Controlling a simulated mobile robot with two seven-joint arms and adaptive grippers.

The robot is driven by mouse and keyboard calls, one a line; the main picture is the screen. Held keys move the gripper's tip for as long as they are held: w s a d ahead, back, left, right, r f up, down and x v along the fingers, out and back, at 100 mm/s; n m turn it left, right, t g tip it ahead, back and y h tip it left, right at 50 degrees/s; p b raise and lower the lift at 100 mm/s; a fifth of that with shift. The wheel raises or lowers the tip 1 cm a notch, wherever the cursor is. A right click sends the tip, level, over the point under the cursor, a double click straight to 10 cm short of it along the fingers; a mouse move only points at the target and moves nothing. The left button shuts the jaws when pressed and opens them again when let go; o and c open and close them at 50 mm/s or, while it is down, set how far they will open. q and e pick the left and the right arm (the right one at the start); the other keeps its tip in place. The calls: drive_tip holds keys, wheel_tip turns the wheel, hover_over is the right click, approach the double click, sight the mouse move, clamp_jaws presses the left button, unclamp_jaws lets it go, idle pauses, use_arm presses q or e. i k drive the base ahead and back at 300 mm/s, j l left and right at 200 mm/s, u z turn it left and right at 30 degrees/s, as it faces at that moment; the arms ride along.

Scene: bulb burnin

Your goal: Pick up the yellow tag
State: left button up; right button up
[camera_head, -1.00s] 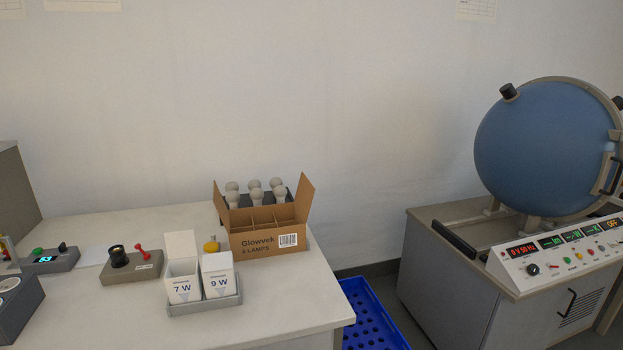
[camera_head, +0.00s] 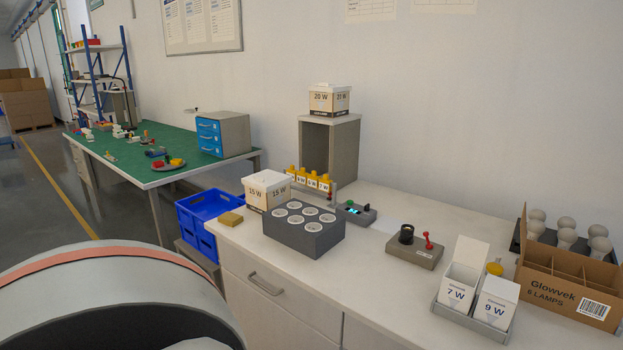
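Several yellow pieces with white W labels (camera_head: 309,180) stand in a row on a small rack at the back of the white bench, left of centre. A separate small yellow rounded piece (camera_head: 495,268) shows behind the white 7 W and 9 W boxes at the right; its lower part is hidden. I cannot tell for certain which of these is the yellow tag. Neither of my grippers is in view.
On the white bench (camera_head: 375,280) are a dark block with round sockets (camera_head: 304,242), a switch box (camera_head: 414,252), the 7 W box (camera_head: 457,295) and a lamp carton (camera_head: 566,290). Blue crates (camera_head: 200,207) stand left of the bench. The bench's front middle is clear.

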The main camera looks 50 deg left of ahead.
sight(301, 177)
drive_tip(key=u, duration=1.8)
